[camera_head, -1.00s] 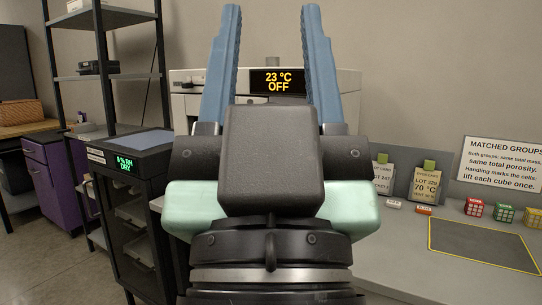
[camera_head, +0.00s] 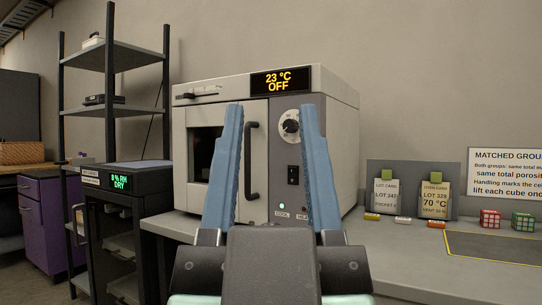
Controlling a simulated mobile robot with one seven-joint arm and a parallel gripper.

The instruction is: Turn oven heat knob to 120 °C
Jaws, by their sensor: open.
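The oven (camera_head: 340,105) stands on the grey bench, a pale box with a door at left and a grey control panel at right. Its display (camera_head: 278,81) reads 23 °C OFF. The heat knob (camera_head: 290,125) is a round dial with a white scale, high on the panel; its setting is too small to read. A black rocker switch (camera_head: 292,175) sits below it. My gripper (camera_head: 271,108) is open and empty, its blue fingers pointing up in front of the oven. The right finger overlaps the panel just right of the knob in the picture; I see no contact.
The black door handle (camera_head: 252,160) stands out between my fingers. A dry cabinet (camera_head: 121,180) reading 8 % RH DRY is at left. Lot cards (camera_head: 436,196), small cubes (camera_head: 490,219) and a sign (camera_head: 508,172) are at right on the bench.

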